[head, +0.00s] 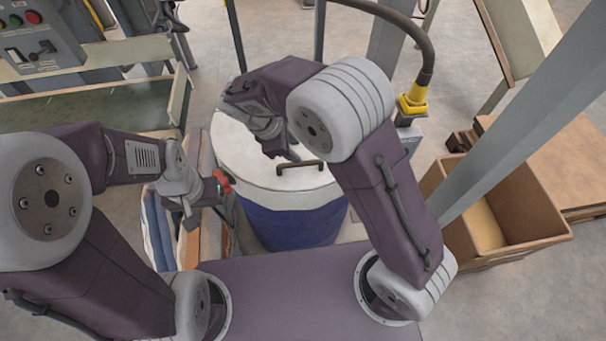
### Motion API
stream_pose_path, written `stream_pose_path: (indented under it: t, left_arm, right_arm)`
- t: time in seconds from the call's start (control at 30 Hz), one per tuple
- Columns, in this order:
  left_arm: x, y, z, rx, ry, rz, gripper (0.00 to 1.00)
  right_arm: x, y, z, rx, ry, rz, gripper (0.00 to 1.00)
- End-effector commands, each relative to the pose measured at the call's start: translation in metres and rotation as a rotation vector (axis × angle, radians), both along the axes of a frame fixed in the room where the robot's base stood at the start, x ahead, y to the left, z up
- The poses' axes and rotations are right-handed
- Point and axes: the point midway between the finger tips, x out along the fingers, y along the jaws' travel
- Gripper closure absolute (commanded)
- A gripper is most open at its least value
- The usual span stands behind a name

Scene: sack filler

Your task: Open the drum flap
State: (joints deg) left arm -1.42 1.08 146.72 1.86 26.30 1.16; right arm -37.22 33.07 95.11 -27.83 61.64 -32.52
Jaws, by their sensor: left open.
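The blue drum (292,226) stands in the middle with a pale round lid (240,160) on top. A dark bar handle (301,165) sits on the front part of the lid and the flap looks closed. My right gripper (290,153) is over the lid, close to the left of the handle; its fingers are small and partly hidden by my arm, so I cannot tell whether they touch it or are open. My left gripper (212,190) is open, left of the drum, beside a small red part (223,180).
Folded sacks (157,228) lie left of the drum. A control box (38,40) and a green-topped bench (95,107) stand at the left. A yellow-ended hose (413,100) hangs behind. A cardboard box (520,205) and a sloping grey post (520,120) are at the right.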

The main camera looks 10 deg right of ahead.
Motion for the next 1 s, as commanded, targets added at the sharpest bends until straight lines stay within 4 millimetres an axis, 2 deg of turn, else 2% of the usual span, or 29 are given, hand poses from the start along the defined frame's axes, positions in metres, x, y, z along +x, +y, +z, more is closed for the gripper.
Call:
stream_pose_path:
  t: [0.03, 0.17, 0.27, 0.6, 0.7, 1.0]
  left_arm:
    - [0.0, 0.0, -0.004, 0.0, -0.001, 0.0, 0.52]
    - [0.001, 0.0, -0.003, 0.0, -0.001, 0.0, 0.52]
    - [0.001, 0.0, -0.001, 0.0, -0.001, 0.0, 0.52]
    - [0.0, 0.0, 0.005, 0.0, -0.001, 0.0, 0.52]
    - [0.0, 0.0, 0.006, 0.0, -0.001, 0.0, 0.52]
    - [0.0, 0.0, 0.006, 0.0, -0.001, 0.0, 0.52]
  right_arm:
    - [-0.004, 0.011, -0.003, 0.001, -0.002, 0.03, 0.62]
    - [-0.007, 0.018, -0.002, 0.001, -0.001, 0.048, 0.62]
    - [-0.006, 0.015, -0.006, 0.001, 0.0, 0.045, 0.62]
    - [0.005, -0.012, -0.066, 0.0, 0.004, 0.042, 0.62]
    - [0.008, -0.016, -0.077, 0.0, 0.002, 0.044, 0.62]
    - [0.01, -0.018, -0.085, 0.002, 0.0, 0.044, 0.62]
